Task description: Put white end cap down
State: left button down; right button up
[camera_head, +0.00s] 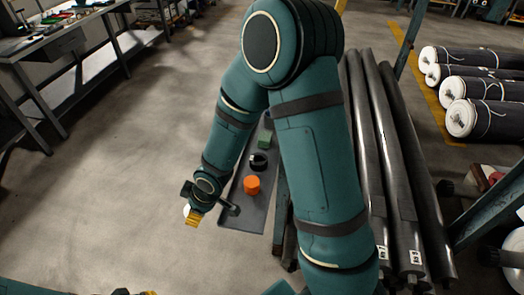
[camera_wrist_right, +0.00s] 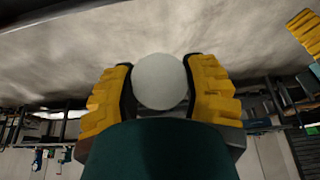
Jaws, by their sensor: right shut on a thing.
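My right gripper (camera_head: 194,215) hangs left of the dark tray's near end in the head view. Its yellow fingers are shut on the round white end cap (camera_wrist_right: 160,80), seen between them in the right wrist view. Only a sliver of the cap (camera_head: 186,210) shows in the head view. The narrow dark grey tray (camera_head: 240,218) holds an orange piece (camera_head: 252,185), a black ring-like piece (camera_head: 258,161) and a green piece (camera_head: 265,140). Only a bit of my left gripper (camera_head: 150,293) shows at the bottom edge; its opening is hidden.
Long dark grey rolls (camera_head: 372,130) lie right of my right arm. Several wrapped rolls with white ends (camera_head: 462,118) lie at the right, near a yellow floor line. A workbench (camera_head: 60,35) stands at the upper left. The floor (camera_head: 110,190) left of the tray is clear.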

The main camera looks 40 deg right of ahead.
jog(key=s+d+r+n+g+h, duration=0.1)
jog(key=s+d+n+g+h+p, duration=0.1)
jog(key=s+n+g+h, duration=0.1)
jog(key=s+d+r+n+g+h, duration=0.1)
jog(key=s+d+n, duration=0.1)
jog(key=shift+d+r+h, duration=0.1)
jog(key=shift+r+h, duration=0.25)
jog(key=shift+h, duration=0.05)
jog(key=s+d+r+n+h+p, duration=0.1)
jog(key=d+r+n+h, duration=0.35)
jog(key=d, duration=0.25)
jog(key=b, duration=0.4)
send_near(250, 210)
jog(key=shift+m+y, duration=0.25)
jog(key=x, duration=0.6)
jog(key=shift+d, duration=0.35)
jog(key=shift+c, duration=0.4)
jog(key=shift+f, duration=0.15)
